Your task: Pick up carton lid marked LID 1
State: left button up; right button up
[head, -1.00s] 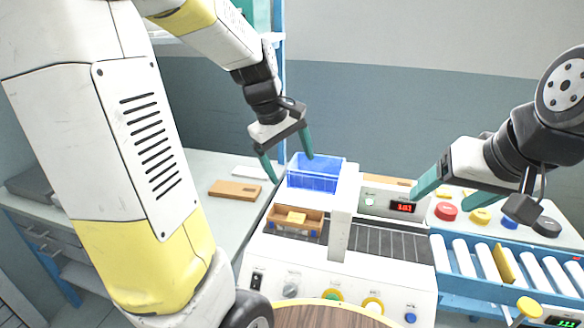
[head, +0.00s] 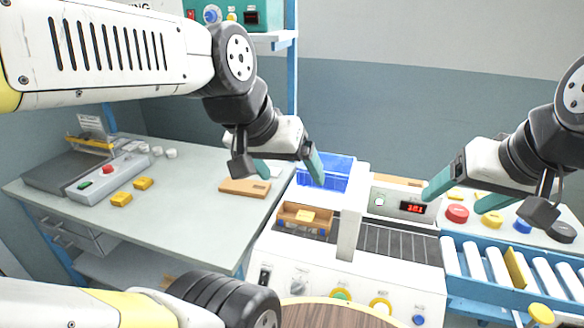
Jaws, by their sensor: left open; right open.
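A flat tan piece (head: 245,187), possibly a carton lid, lies on the grey side table left of the machine. I cannot read a LID 1 mark on anything. My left gripper (head: 290,172) is open and empty, with its green fingers pointing down. In the picture it overlaps the table's right edge and the blue bin, just right of the tan piece. A white piece beside the tan one is partly hidden by my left gripper.
A blue bin (head: 338,178) stands behind the white machine (head: 300,262). A tan open carton (head: 303,219) sits on its belt. A roller conveyor (head: 500,262) and coloured knobs are at right. Yellow blocks (head: 121,199) and a button box (head: 108,179) lie on the grey table (head: 190,222).

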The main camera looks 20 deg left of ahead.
aim_at(254, 189)
jog(key=j+u, duration=0.3)
jog(key=i+j+u, duration=0.3)
jog(key=j, duration=0.15)
jog(key=j+u, duration=0.3)
jog(key=i+j+u, duration=0.25)
jog(key=j, duration=0.1)
